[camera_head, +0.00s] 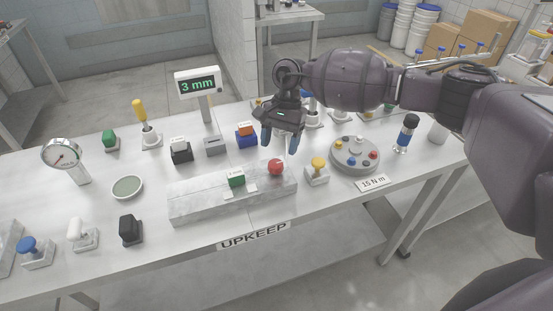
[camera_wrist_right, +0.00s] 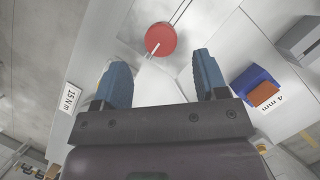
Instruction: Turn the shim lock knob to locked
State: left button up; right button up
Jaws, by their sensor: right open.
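A round red knob (camera_head: 276,167), the likely shim lock knob, sits on the right end of a long grey block (camera_head: 200,202). In the right wrist view the red knob (camera_wrist_right: 160,39) carries a pale bar pointing down-left. A green block (camera_head: 236,179) and pale plates sit left of it on the grey block. My right gripper (camera_head: 280,141) is open and empty, above and behind the knob in the head view. Both blue fingers (camera_wrist_right: 163,78) show in the wrist view, with the knob beyond their tips, not between them. My left gripper is not in view.
A yellow-topped knob on a small base (camera_head: 317,170) stands close right of the grey block, then a round grey disc with coloured knobs (camera_head: 354,155). Blue, grey and black blocks stand behind. A display (camera_head: 198,84) reads "3 mm". The table's front edge is mostly clear.

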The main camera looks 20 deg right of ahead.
aim_at(276, 163)
jog(key=shift+x, duration=2.55)
jog(key=c, duration=0.9)
jog(key=shift+o, duration=0.2)
